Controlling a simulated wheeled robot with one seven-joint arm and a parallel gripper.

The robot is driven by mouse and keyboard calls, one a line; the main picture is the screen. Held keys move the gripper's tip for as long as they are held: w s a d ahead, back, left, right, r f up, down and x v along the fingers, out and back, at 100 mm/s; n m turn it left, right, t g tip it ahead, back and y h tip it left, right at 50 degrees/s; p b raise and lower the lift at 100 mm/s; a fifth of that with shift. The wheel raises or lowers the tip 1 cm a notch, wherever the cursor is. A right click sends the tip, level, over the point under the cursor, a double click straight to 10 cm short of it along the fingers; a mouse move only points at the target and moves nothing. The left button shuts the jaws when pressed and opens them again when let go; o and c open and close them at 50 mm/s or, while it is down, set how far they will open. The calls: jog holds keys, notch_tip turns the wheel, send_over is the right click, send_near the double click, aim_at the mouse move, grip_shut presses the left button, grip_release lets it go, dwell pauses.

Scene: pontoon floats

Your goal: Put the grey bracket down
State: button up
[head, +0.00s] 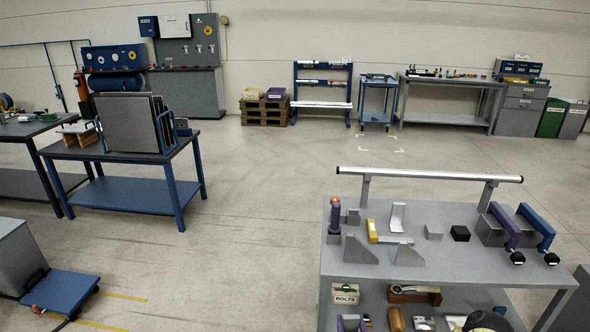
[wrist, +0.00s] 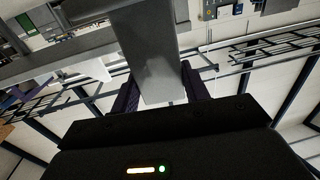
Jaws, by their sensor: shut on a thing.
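In the wrist view my gripper (wrist: 160,84) is shut on a grey bracket (wrist: 148,45), with one dark finger on each side of it. The bracket is a flat grey plate that reaches up past the fingertips, with a wider grey part across its top end. The held bracket cannot be made out in the head view, and neither can my gripper. On the grey cart top (head: 460,276) in the head view stand other grey angle pieces: an upright one (head: 397,217) and two triangular ones, left (head: 359,251) and right (head: 408,256).
A blue table (head: 128,150) stands left.

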jog(key=shift+a+f, duration=0.1)
jog(key=shift+a, duration=0.2)
jog(key=shift+d, duration=0.1)
jog(key=shift+s, duration=0.15)
jog(key=s+f, duration=0.4)
jog(key=f, duration=0.1)
jog(key=shift+s+f, duration=0.1)
jog(key=shift+f, duration=0.15)
